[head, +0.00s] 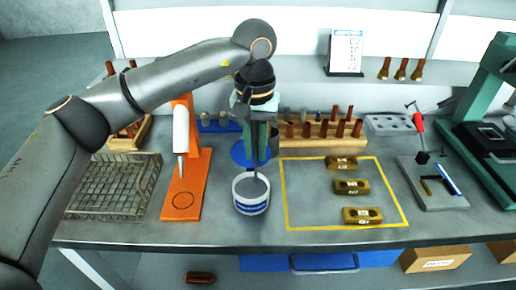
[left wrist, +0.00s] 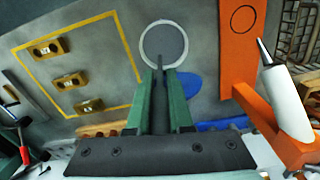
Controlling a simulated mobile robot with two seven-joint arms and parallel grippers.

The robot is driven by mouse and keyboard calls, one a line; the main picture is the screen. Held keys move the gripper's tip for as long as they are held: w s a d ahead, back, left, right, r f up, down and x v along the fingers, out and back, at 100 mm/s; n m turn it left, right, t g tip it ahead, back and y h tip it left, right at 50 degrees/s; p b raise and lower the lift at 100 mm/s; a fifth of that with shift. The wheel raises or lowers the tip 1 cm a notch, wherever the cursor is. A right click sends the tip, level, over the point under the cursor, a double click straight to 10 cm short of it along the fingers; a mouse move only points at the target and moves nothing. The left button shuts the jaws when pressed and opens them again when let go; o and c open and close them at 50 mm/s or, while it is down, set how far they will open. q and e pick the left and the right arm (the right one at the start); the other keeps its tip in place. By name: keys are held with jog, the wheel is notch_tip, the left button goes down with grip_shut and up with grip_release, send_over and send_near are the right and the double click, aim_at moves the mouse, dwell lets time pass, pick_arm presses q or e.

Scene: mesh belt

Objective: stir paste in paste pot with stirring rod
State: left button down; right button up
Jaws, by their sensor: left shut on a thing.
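The paste pot (head: 251,207) is a small white pot with a blue label and grey paste, standing upright near the table's front edge. In the left wrist view its round mouth (left wrist: 176,42) shows beyond the fingers. My left gripper (head: 258,145) points down above the pot and is shut on the grey stirring rod (head: 255,163). The rod hangs upright, its lower end over or in the pot's mouth; I cannot tell how deep. The rod also shows between the green fingers in the left wrist view (left wrist: 158,85). My right gripper is not in view.
An orange stand (head: 183,200) with a white tube is left of the pot, and a wire basket (head: 113,190) is further left. Right of it, a yellow outline (head: 285,200) encloses three brass blocks (head: 352,187). A wooden rack (head: 325,143) stands behind.

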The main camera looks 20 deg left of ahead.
pick_arm(q)
jog(key=shift+s+a, duration=0.25)
jog(key=shift+a, duration=0.35)
jog(key=shift+s+a, duration=0.2)
jog(key=shift+a, duration=0.4)
jog(key=shift+d, duration=0.15)
notch_tip(320, 180, up, 7)
jog(key=d+p, duration=0.1)
jog(key=p, duration=0.3)
jog(key=shift+s+d+p, duration=0.25)
jog(key=shift+s+p, duration=0.05)
jog(key=shift+s, duration=0.15)
dwell(0.4)
